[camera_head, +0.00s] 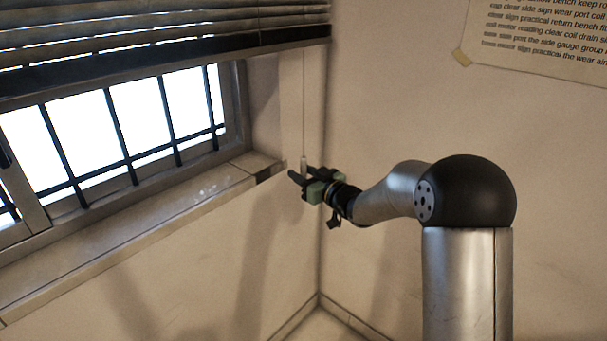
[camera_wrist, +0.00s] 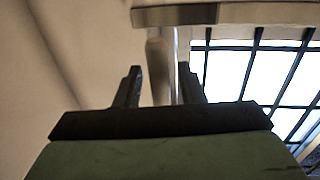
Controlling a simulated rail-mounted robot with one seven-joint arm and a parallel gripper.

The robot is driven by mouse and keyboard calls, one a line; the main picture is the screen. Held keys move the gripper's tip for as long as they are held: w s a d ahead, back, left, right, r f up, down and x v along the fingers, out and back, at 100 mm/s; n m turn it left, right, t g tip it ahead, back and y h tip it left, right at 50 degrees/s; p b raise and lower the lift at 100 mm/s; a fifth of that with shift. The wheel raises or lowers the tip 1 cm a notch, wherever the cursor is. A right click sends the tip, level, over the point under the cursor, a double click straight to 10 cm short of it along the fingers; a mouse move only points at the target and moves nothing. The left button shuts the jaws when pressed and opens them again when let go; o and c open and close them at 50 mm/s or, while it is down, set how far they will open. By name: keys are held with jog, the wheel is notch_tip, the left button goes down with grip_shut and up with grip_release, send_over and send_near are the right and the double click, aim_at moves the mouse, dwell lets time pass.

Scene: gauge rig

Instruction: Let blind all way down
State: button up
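The blind (camera_head: 160,40) hangs across the top of the window with its slats bunched and its dark bottom rail above the panes. Its thin cord (camera_head: 304,100) runs straight down near the room corner to a small pale pull (camera_head: 304,163). My gripper (camera_head: 298,178) is at the height of this pull, by the end of the sill. In the wrist view my two dark fingers (camera_wrist: 160,72) stand apart, and the pull (camera_wrist: 157,65) shows in the gap between them. I see no clear contact with either finger.
The barred window (camera_head: 120,130) is at left, with a sill (camera_head: 150,215) below it that ends close to my gripper. A wall meets the window wall just behind the gripper. A printed sheet (camera_head: 550,35) is on the right wall.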

grip_shut()
notch_tip(320, 180, up, 25)
jog(key=p, duration=1.5)
jog(key=shift+p, duration=0.35)
grip_release()
jog(key=shift+f, duration=0.1)
jog(key=shift+s+d, duration=0.1)
jog(key=b+v, duration=0.2)
jog(key=v, duration=1.5)
jog(key=shift+b, duration=0.4)
jog(key=shift+s+d, duration=0.1)
